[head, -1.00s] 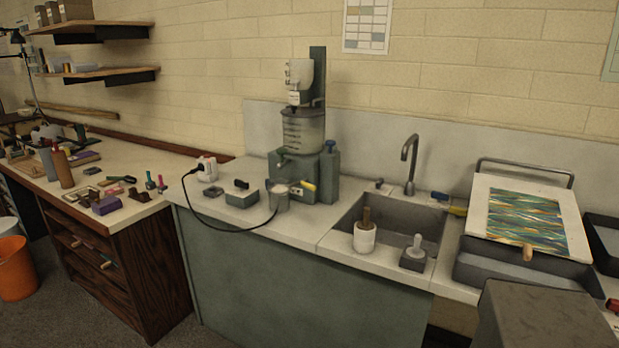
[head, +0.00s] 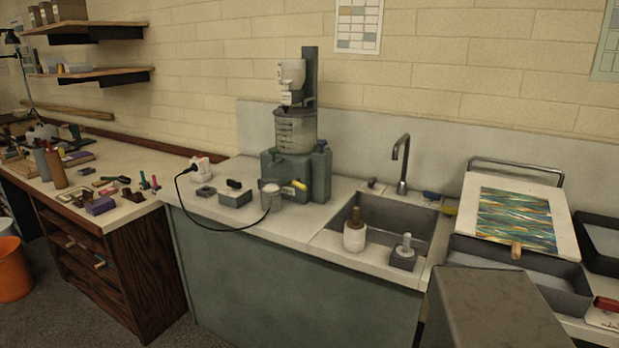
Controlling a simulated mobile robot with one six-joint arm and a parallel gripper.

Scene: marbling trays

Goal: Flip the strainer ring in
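A grey-green machine (head: 293,172) stands on the counter left of the sink. It has a clear marked vessel (head: 295,132) and a pale upper unit (head: 292,80) on a dark upright post. A yellow-tipped lever (head: 299,184) sticks out at its front. A small metal cup (head: 270,195) stands at its front left. I cannot make out the strainer ring at this distance; any ring at the vessel is too small to tell. My gripper is not in view.
A sink (head: 380,222) with a tap (head: 402,160) lies right of the machine. A white pot (head: 354,236) stands at its front edge. A black cord (head: 205,227) loops over the counter front. A grey block (head: 490,310) fills the lower right foreground. Floor shows at lower left.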

